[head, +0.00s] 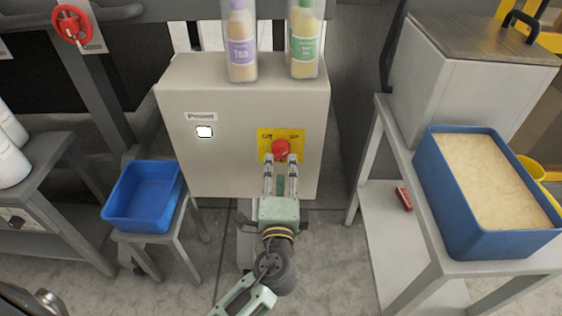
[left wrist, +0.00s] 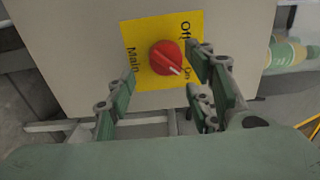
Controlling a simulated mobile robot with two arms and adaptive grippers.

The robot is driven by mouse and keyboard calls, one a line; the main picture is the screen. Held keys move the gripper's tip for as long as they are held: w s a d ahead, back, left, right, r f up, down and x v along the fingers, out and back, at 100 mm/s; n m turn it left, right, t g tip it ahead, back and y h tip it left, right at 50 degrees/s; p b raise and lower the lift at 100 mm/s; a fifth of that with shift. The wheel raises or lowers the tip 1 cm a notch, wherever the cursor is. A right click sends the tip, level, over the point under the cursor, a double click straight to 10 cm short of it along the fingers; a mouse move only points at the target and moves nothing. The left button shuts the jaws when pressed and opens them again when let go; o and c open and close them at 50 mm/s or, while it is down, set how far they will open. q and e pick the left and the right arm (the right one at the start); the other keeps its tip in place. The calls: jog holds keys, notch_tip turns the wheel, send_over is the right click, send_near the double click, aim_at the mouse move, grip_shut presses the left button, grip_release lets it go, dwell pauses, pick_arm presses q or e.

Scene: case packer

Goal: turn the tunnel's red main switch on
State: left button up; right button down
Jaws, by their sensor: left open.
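The red main switch (head: 281,148) is a round knob on a yellow plate (head: 264,137) on the front of a beige cabinet (head: 240,110). In the left wrist view the knob (left wrist: 166,58) has a white mark pointing down-right toward the "On" label; "Off" is higher up. A small white lamp (head: 204,131) under the "Power" label looks bright. My left gripper (head: 280,161) is open, with its fingertips at the knob's lower edge in the head view. In the left wrist view its fingers (left wrist: 158,82) stand on either side, apparently clear of the knob. My right gripper is not in view.
Two bottles (head: 241,45) (head: 304,42) stand on the cabinet top. A blue bin (head: 145,197) sits on a stool at left. A filled blue crate (head: 440,190) stands on the right table. A red handwheel (head: 71,25) is at upper left. Floor shows between the stands.

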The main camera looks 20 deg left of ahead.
pick_arm(q)
jog(key=v, duration=0.7)
dwell(0.3)
jog(key=s+a+f+n+g+h, duration=0.1)
jog(key=s+a+f+n+g, duration=0.25)
jog(key=f, duration=0.55)
jog(key=s+a+f+n+g, duration=0.2)
jog(key=s+f+g, duration=0.2)
jog(key=f, duration=0.6)
jog(key=s+a+f+n+g+h, duration=0.1)
jog(key=s+a+f+n+g, duration=0.2)
jog(key=f, duration=0.6)
jog(key=s+f+n+g+h+p, duration=0.4)
jog(key=s+f+p, duration=0.65)
jog(key=s, duration=0.55)
jog(key=s+a+f+g+y+p, duration=0.1)
jog(key=s+g+p, duration=0.1)
jog(key=s+p, duration=0.5)
jog(key=s, duration=0.5)
jog(key=shift+a+f, duration=0.15)
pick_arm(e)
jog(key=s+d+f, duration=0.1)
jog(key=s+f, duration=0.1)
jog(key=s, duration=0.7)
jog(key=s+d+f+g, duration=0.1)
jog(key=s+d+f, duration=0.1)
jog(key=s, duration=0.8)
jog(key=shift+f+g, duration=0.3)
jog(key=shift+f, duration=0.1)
